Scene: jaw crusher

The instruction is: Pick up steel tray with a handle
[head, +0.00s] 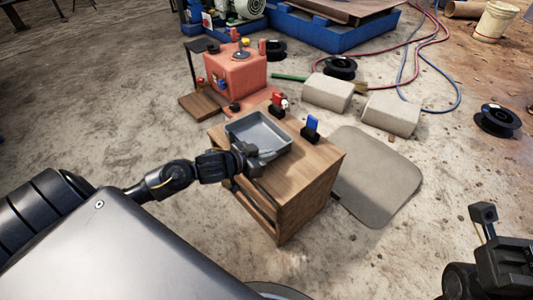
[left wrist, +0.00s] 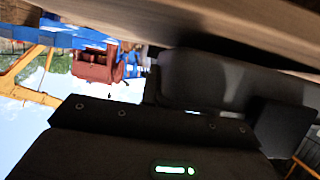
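The grey steel tray (head: 258,127) sits on top of a small wooden stand (head: 317,163). It is shallow, rectangular and looks empty. My left gripper (head: 247,160) is at the tray's near-left side, low over the stand top, touching or very close to the rim. It covers that part of the tray, so the handle cannot be made out clearly. Whether its fingers are shut on anything is hidden. In the left wrist view, dark gripper parts fill much of the picture. My right gripper (head: 487,220) is at the lower right, far from the tray.
Red (head: 277,101) and blue (head: 311,124) small items stand on the stand behind and right of the tray. An orange control box (head: 235,72) is behind. Pale blocks (head: 328,92), black spools (head: 497,119) and hoses (head: 440,75) lie on the ground. A flat mat (head: 375,180) lies right.

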